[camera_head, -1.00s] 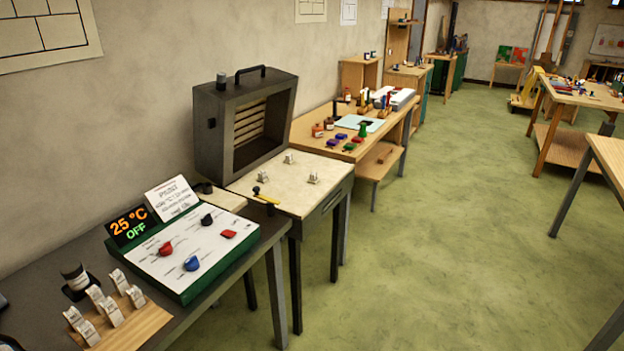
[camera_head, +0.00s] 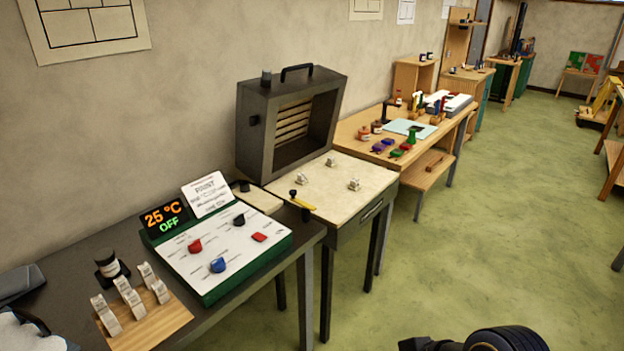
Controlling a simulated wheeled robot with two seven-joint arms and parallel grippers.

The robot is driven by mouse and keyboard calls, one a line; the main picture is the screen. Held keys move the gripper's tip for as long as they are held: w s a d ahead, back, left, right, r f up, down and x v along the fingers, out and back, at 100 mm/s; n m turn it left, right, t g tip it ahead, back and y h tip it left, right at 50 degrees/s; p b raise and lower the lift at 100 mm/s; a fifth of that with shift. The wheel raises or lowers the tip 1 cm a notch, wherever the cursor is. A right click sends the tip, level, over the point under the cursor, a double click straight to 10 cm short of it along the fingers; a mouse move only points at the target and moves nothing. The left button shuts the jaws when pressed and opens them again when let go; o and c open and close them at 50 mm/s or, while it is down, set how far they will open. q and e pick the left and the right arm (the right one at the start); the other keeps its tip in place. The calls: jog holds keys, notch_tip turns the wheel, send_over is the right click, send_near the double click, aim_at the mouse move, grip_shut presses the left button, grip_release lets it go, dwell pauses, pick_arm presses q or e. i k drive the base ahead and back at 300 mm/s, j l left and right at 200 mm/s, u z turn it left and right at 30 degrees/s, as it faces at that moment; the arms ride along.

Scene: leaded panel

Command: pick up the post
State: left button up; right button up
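Three small pale posts stand on the cream-topped slab in front of the kiln: a left one (camera_head: 302,179), a back one (camera_head: 331,162) and a right one (camera_head: 354,184). They stand apart from each other. Several white labelled pieces (camera_head: 131,297) stand in rows on a wooden board (camera_head: 170,319) at the lower left; I cannot tell whether these also count as posts. Neither gripper's fingers show. A black rounded part, likely of my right arm, shows at the bottom edge, right of centre, far from the posts.
The dark kiln (camera_head: 288,125) stands open behind the slab (camera_head: 335,207). A control panel (camera_head: 215,255) reads 25 °C OFF. A yellow-handled tool (camera_head: 302,200) lies at the slab's front left edge. Wooden workbenches (camera_head: 433,150) run along the wall.

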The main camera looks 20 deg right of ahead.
aim_at(354, 182)
jog(key=i+l+u, duration=0.15)
jog(key=l, duration=0.15)
jog(key=i+l+u, duration=0.35)
jog(key=l, duration=0.25)
jog(key=i+l+u, duration=0.15)
jog(key=l, duration=0.2)
jog(key=l+u, duration=0.2)
jog(key=l, duration=0.15)
jog(key=i+l, duration=0.1)
jog(key=l, duration=0.35)
jog(key=i+l, duration=0.15)
jog(key=l, duration=0.3)
jog(key=i+l, duration=0.1)
jog(key=l, duration=0.35)
jog(key=i+l, duration=0.15)
jog(key=l, duration=0.3)
